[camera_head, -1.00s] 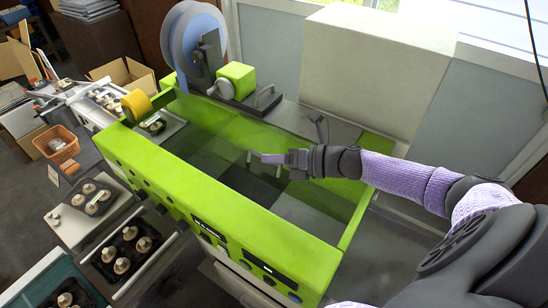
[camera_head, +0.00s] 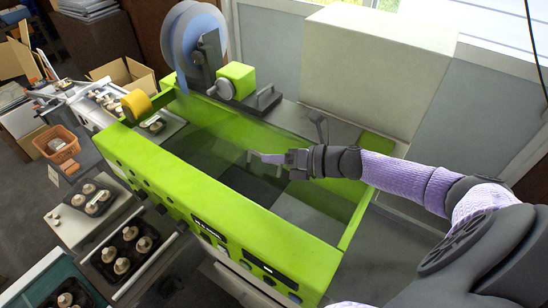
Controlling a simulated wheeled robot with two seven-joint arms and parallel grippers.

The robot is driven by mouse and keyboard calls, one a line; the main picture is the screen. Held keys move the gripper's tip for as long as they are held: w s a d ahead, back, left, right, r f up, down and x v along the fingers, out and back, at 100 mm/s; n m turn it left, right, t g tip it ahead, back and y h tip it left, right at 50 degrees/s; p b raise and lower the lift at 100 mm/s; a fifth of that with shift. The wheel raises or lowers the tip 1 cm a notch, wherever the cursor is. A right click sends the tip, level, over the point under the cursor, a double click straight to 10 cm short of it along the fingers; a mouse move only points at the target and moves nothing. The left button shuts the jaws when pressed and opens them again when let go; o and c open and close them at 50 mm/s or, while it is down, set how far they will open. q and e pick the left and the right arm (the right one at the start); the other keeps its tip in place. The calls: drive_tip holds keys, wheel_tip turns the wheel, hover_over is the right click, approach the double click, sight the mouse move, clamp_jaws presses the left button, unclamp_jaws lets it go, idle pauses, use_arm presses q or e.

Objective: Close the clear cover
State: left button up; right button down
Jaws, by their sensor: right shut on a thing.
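The clear cover (camera_head: 225,130) is a see-through, faintly tinted panel over the bed of the green packing machine (camera_head: 200,185). Its edges are hard to make out, so I cannot tell its exact tilt. My right gripper (camera_head: 268,158) reaches in from the right over the machine's bed. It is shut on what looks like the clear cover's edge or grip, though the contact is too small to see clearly. My left gripper is out of view.
A film roll (camera_head: 196,45) stands at the machine's back left, with a yellow roller (camera_head: 136,105) nearby. A big pale box (camera_head: 375,70) stands behind. Mushroom trays (camera_head: 125,250) lie at the front left. An orange basket (camera_head: 57,145) is further left.

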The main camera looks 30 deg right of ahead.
sight(304, 187)
idle(0.4)
drive_tip(key=f+b, duration=0.1)
drive_tip(key=f, duration=0.1)
drive_tip(key=a+f+n+h+b, duration=0.1)
drive_tip(key=f, duration=0.1)
drive_tip(key=s+a+f+n+b, duration=0.1)
drive_tip(key=f, duration=0.1)
drive_tip(key=shift+h, duration=0.4)
drive_tip(key=shift+n, duration=0.3)
drive_tip(key=c, duration=0.7)
unclamp_jaws()
drive_tip(key=shift+w, duration=0.1)
drive_tip(key=p+v, duration=0.1)
drive_tip(key=v, duration=0.8)
drive_tip(key=shift+s+d+p, duration=0.1)
drive_tip(key=shift+s+p, duration=0.15)
drive_tip(key=shift+p, duration=0.05)
drive_tip(key=shift+s+d, duration=0.15)
